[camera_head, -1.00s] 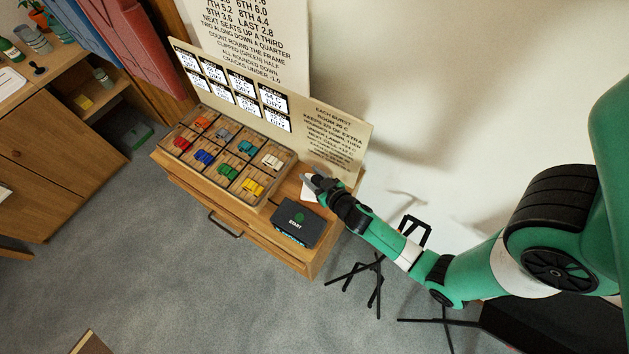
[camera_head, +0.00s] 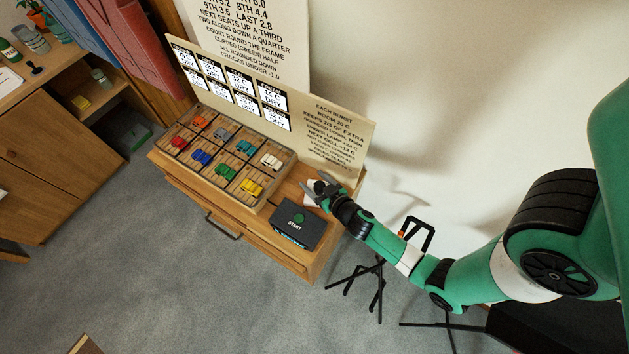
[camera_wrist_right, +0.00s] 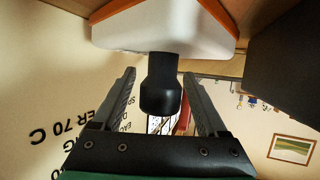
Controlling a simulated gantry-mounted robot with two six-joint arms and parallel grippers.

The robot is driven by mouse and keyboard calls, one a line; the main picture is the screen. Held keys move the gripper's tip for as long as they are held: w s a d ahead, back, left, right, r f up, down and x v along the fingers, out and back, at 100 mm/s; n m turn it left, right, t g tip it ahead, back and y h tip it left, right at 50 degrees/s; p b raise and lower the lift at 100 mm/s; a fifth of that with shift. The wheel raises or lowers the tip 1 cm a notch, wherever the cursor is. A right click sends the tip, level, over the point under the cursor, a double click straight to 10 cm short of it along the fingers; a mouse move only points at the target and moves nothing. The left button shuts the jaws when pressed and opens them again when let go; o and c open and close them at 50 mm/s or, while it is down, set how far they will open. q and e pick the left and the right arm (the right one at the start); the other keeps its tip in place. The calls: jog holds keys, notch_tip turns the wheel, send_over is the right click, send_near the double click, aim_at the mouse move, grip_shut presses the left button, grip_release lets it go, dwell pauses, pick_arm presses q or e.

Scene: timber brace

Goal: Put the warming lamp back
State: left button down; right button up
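The warming lamp (camera_wrist_right: 165,28) appears in the right wrist view as a white body with an orange rim and a black stem (camera_wrist_right: 161,85). It rests against the wooden cabinet top, which is upside down in that view. In the head view a small white part of it (camera_head: 311,190) shows beside my right gripper (camera_head: 319,185). The right gripper's fingers (camera_wrist_right: 160,73) are open on both sides of the stem, with a visible gap each side. My left gripper is not in view.
A black box with a green START button (camera_head: 296,229) sits close to the gripper on the cabinet (camera_head: 245,237). A compartment tray of coloured pieces (camera_head: 272,186) stands left, with a text board (camera_head: 330,137) behind. A black stand (camera_head: 372,274) is on the floor.

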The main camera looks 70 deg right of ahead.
jog(key=shift+r, duration=0.15)
jog(key=b+v, duration=0.2)
jog(key=v, duration=1)
jog(key=shift+r, duration=0.1)
